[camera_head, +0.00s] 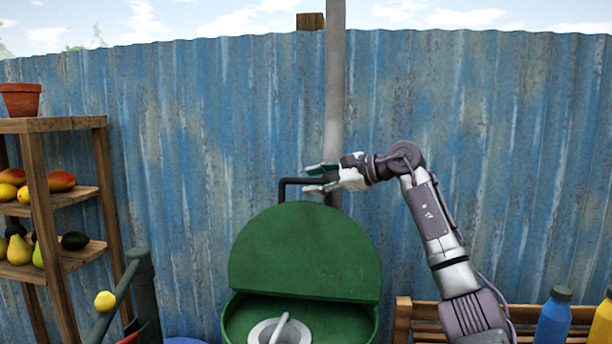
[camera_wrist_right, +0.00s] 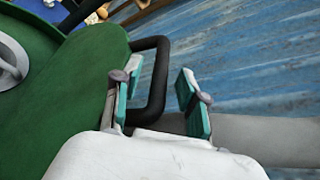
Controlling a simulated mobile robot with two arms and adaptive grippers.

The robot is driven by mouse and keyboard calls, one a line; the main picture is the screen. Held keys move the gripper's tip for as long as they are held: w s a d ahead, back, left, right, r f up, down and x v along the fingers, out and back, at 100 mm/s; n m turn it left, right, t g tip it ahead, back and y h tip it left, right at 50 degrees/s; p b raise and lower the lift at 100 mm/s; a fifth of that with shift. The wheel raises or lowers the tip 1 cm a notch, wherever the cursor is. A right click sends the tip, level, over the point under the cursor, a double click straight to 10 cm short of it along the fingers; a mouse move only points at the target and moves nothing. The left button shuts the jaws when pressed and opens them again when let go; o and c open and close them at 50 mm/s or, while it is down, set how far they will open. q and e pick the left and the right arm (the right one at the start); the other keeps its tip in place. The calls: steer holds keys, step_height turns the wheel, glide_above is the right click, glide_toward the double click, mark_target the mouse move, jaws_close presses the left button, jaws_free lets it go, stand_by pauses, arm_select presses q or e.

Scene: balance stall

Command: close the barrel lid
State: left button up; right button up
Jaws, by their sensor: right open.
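The green barrel lid (camera_head: 305,250) stands raised and open behind the green barrel (camera_head: 232,318) in the head view. A black bar handle (camera_head: 290,182) rises from the lid's top edge. My right gripper (camera_head: 318,178) is open at the handle. In the wrist view the lid (camera_wrist_right: 85,75) fills the left side, and the black handle (camera_wrist_right: 160,75) lies between the open teal fingers of my right gripper (camera_wrist_right: 155,100). I cannot tell whether either finger touches it. My left gripper is not in view.
A grey pole (camera_head: 335,90) stands right behind the handle, before a blue corrugated fence (camera_head: 500,130). A wooden shelf (camera_head: 75,125) with fruit is at left. A wooden crate (camera_head: 403,315) and bottles (camera_head: 554,318) are at lower right. A white round piece (camera_head: 262,330) sits in the barrel.

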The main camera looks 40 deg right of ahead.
steer(key=shift+p+x, duration=0.3)
steer(key=shift+x, duration=0.95)
jaws_close()
